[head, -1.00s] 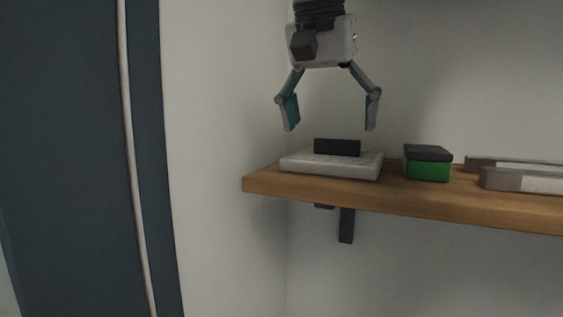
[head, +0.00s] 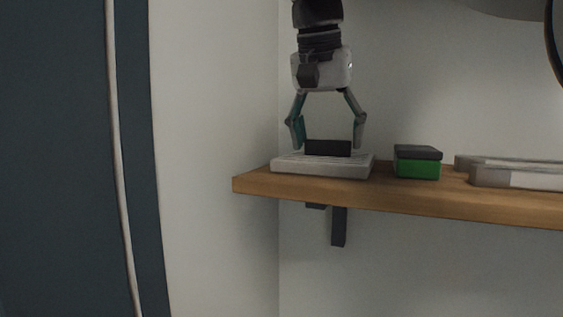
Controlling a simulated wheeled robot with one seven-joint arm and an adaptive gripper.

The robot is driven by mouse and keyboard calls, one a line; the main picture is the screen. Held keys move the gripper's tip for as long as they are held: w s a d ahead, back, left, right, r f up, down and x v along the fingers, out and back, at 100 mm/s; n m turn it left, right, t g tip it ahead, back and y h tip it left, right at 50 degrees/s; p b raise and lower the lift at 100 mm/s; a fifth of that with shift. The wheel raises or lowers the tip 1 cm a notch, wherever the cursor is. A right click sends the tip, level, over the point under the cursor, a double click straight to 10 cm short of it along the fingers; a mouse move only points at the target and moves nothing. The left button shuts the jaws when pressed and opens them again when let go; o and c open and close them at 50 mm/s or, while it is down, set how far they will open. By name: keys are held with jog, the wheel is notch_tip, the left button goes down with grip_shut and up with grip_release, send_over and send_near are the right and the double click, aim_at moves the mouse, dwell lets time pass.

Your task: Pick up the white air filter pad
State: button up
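A flat white pad with fine ridges on top, which looks like the air filter pad (head: 322,170), lies at the left end of the wooden shelf (head: 390,203). A black block (head: 328,148) rests on it or stands just behind its top; I cannot tell which. My gripper (head: 329,146) points straight down over the pad. Its fingers are apart, one on each side of the black block, with the tips just above the pad's top. I see no clear contact with the block or the pad.
A green box with a dark grey top (head: 417,162) stands on the shelf right of the pad, with a small gap. Grey and white flat items (head: 518,176) lie farther right. A wall closes off the left side. A dark bracket (head: 339,226) hangs under the shelf.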

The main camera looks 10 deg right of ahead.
jog(key=c, duration=0.6)
jog(key=shift+r, duration=0.2)
jog(key=shift+r+p, duration=0.4)
jog(key=shift+p, duration=0.4)
jog(key=shift+r+p, duration=0.2)
jog(key=shift+p, duration=0.1)
